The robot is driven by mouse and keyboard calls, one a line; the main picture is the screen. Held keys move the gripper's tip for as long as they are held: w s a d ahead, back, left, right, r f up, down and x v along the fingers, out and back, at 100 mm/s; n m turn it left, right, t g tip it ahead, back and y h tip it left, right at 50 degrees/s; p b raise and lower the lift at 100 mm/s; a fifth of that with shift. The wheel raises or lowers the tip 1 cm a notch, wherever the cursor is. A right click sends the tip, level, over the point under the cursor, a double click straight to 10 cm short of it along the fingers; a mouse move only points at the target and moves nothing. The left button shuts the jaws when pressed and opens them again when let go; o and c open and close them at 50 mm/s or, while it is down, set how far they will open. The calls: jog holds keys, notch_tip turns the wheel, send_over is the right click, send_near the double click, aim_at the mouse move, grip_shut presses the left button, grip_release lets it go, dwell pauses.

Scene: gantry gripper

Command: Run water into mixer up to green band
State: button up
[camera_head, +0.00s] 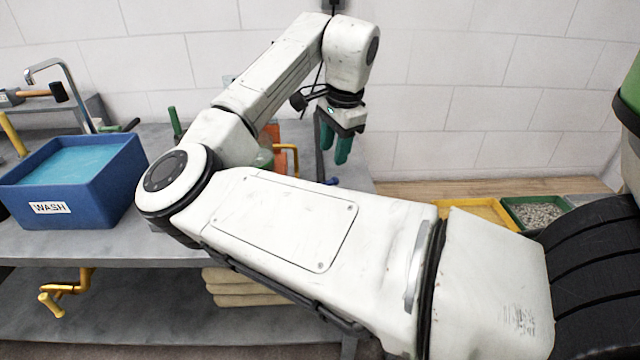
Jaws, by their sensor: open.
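My gripper (336,150) has green fingers pointing down over the right end of the grey bench, in front of the white wall. It is open, with nothing seen between the fingers. A curved metal tap (68,88) rises behind a blue tub (100,195) labelled WASH, which holds blue-green water. A yellow crank handle (68,285) sits under the bench's front edge at the left. I cannot make out a mixer or its green band; my arm hides much of the middle of the bench.
A hammer (45,94) lies at the far left. A yellow tray (480,208) and a green tray of gravel (537,213) stand at the right. Folded sacks (240,286) lie below the bench.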

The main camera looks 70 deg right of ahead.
aim_at(328, 181)
jog(key=f, duration=0.3)
jog(key=w+f, duration=0.1)
jog(key=f, duration=0.2)
jog(key=d+f, duration=0.1)
jog(key=f, duration=0.2)
jog(key=shift+w+d+f, duration=0.1)
jog(key=shift+w+f, duration=0.2)
jog(key=shift+f, duration=0.05)
grip_shut()
